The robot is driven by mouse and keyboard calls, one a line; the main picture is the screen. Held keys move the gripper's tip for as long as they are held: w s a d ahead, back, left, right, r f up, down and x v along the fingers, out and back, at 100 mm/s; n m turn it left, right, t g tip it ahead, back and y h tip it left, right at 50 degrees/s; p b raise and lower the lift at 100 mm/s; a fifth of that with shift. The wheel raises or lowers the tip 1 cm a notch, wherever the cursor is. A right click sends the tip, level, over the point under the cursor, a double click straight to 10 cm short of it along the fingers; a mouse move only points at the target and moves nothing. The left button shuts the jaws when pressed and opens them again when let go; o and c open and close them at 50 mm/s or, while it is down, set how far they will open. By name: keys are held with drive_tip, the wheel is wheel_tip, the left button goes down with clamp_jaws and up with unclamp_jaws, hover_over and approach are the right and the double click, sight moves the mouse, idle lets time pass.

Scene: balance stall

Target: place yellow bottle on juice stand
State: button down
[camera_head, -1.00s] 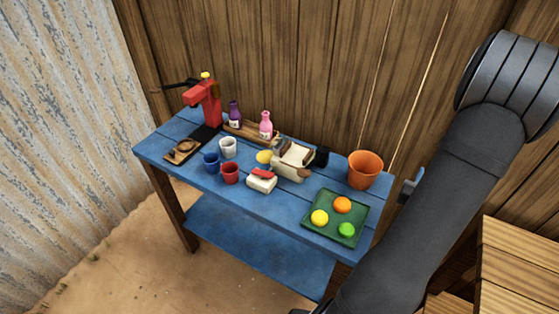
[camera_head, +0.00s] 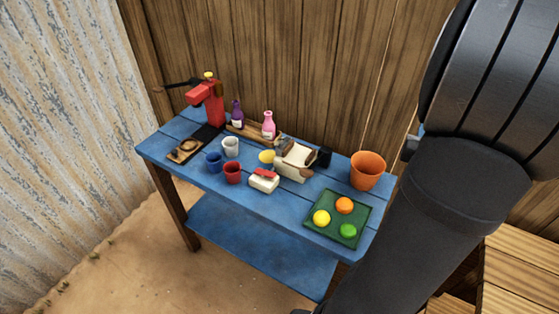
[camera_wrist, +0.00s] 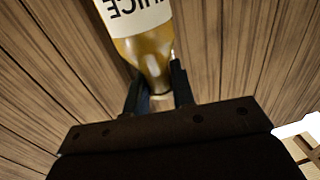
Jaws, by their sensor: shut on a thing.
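The yellow bottle (camera_wrist: 147,45) shows in the wrist view, with a white label marked JUICE that appears upside down there. In the head view my own arm hides the bottle and most of the gripper at the right. The juice stand (camera_head: 250,131) is a low wooden rack at the back of the blue table. A purple bottle (camera_head: 237,113) and a pink bottle (camera_head: 268,126) stand on it.
The blue table (camera_head: 290,215) also bears a red press (camera_head: 214,106), several cups, a white-and-brown object (camera_head: 294,162), an orange bucket (camera_head: 367,170) and a green tray (camera_head: 325,233) with coloured balls. The plank wall (camera_head: 310,70) rises close behind the table.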

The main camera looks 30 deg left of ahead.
drive_tip(key=a+n+g+y, duration=0.4)
drive_tip(key=a+n+y, duration=0.45)
drive_tip(key=a, duration=1.75)
drive_tip(key=s+a+n+g+y, duration=0.1)
drive_tip(key=s+a+g+y, duration=0.2)
drive_tip(key=s+a, duration=0.35)
drive_tip(key=s+a+n+g+y, duration=0.2)
drive_tip(key=s+a+g, duration=0.1)
drive_tip(key=a, duration=0.7)
drive_tip(key=s+a+f, duration=0.1)
drive_tip(key=a+f, duration=0.4)
drive_tip(key=f, duration=0.3)
drive_tip(key=s+a+f, duration=0.2)
drive_tip(key=a+f, duration=0.3)
drive_tip(key=f, duration=0.3)
drive_tip(key=shift+s+a, duration=0.25)
drive_tip(key=shift+s, duration=0.05)
drive_tip(key=shift+f, duration=0.15)
drive_tip(key=c, duration=1.2)
unclamp_jaws()
drive_tip(key=shift+f, duration=0.1)
